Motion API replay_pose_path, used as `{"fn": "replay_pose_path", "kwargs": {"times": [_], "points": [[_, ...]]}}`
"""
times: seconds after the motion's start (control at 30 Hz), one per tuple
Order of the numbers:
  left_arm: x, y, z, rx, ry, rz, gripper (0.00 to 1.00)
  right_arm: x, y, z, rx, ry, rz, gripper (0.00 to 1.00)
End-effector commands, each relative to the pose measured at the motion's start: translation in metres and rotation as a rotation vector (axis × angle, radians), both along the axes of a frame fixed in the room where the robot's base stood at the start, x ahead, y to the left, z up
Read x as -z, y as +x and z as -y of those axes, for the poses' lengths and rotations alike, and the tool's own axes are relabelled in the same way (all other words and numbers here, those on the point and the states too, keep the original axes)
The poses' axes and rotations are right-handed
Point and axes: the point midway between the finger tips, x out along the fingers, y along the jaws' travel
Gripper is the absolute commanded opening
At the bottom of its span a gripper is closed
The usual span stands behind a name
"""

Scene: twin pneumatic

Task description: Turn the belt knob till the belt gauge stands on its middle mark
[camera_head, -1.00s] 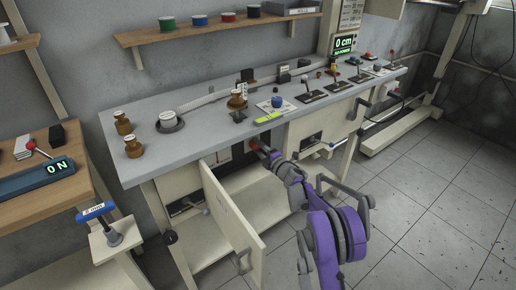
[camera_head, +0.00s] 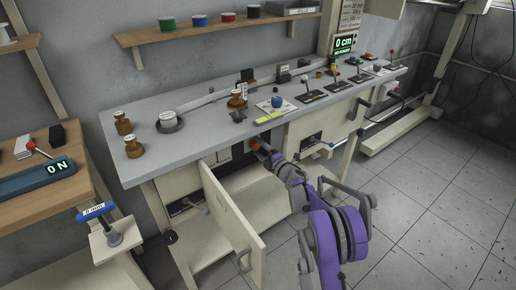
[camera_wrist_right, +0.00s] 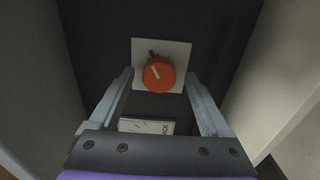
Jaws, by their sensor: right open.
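An orange-red knob (camera_wrist_right: 159,74) with a white pointer line sits on a pale square plate (camera_wrist_right: 180,49) on a dark panel in the right wrist view. The pointer leans up and to the left. My right gripper (camera_wrist_right: 159,82) is open, one finger on each side of the knob; I cannot tell whether they touch it. In the head view, the knob (camera_head: 254,144) shows under the bench top, just beyond my right gripper (camera_head: 262,149). I cannot make out a belt gauge in either view. My left gripper is out of view.
An open cabinet door (camera_head: 233,218) stands left of my right arm. Pale walls flank the recess in the wrist view, and a small labelled plate (camera_wrist_right: 146,126) lies below the knob. The bench top (camera_head: 200,130) carries weights and switches. A display (camera_head: 344,44) reads 0 cm.

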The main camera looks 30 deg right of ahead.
Motion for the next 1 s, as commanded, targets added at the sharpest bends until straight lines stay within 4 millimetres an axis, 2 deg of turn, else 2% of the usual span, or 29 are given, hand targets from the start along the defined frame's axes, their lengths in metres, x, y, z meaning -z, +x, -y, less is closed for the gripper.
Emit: {"fn": "replay_pose_path", "kwargs": {"times": [0.3, 0.5, 0.67, 1.0], "points": [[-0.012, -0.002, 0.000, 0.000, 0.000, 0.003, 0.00, -0.002, -0.062, 0.005, 0.002, -0.001, 0.000, 0.81], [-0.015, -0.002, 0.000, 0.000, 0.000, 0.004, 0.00, -0.001, -0.091, 0.007, 0.001, 0.000, 0.000, 0.81], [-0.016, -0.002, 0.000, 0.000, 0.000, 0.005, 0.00, -0.001, -0.100, 0.008, 0.001, -0.001, -0.001, 0.81], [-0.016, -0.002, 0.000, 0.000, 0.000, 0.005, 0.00, 0.000, -0.100, 0.008, 0.000, 0.000, 0.000, 0.81]]}}
